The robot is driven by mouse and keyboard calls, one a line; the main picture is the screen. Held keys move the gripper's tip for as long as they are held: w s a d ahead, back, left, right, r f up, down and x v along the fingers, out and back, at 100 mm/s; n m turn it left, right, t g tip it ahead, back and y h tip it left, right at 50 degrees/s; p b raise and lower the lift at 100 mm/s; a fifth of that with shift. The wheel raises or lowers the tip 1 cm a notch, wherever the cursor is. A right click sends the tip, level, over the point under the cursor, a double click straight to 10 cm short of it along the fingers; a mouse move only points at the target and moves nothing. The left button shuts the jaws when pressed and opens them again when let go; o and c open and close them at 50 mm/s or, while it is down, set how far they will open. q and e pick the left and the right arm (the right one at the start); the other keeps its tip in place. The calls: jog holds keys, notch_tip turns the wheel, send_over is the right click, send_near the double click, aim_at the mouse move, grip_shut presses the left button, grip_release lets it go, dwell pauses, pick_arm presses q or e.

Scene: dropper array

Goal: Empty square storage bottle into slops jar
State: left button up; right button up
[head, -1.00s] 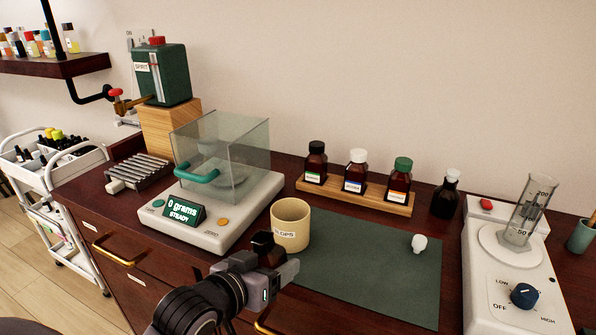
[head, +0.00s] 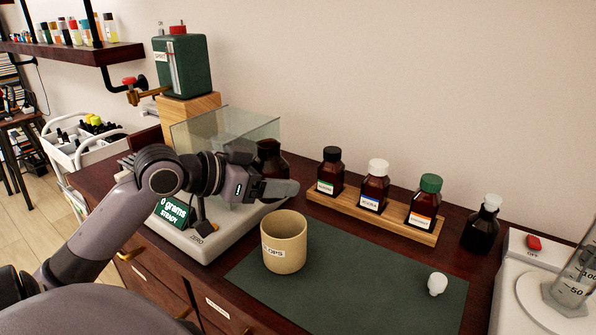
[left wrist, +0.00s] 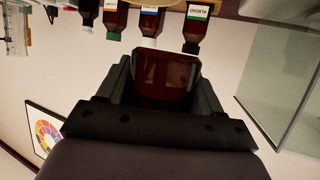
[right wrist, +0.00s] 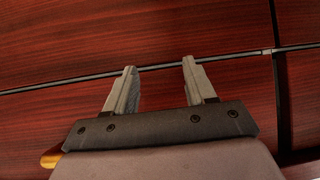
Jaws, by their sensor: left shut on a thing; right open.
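My left gripper (head: 268,186) is shut on a dark brown square bottle (head: 270,158), holding it above and just behind the slops jar. The bottle also shows between the fingers in the left wrist view (left wrist: 165,78); in the head view its lower part is hidden by the gripper. The cream slops jar (head: 285,243) stands on the left part of the green mat, its label partly turned left. I cannot see any liquid in the jar. My right gripper (right wrist: 160,85) is open and empty in front of dark red wooden drawer fronts.
A balance with a glass hood (head: 225,130) stands behind and left of the jar. A wooden rack (head: 375,217) holds three capped bottles. A dark bottle (head: 481,230) and a stirrer (head: 520,290) are at right.

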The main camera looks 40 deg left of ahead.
pick_arm(q)
jog(key=shift+w, duration=0.2)
jog(key=shift+w+d, duration=0.1)
jog(key=f+m+b, duration=0.1)
jog(key=b, duration=0.2)
jog(key=shift+a+f+y, duration=0.15)
jog(key=shift+a+y, duration=0.25)
jog(key=shift+a+f+b, duration=0.15)
jog(key=shift+a+b, duration=0.05)
jog(key=shift+b, duration=0.5)
jog(key=shift+m, duration=0.3)
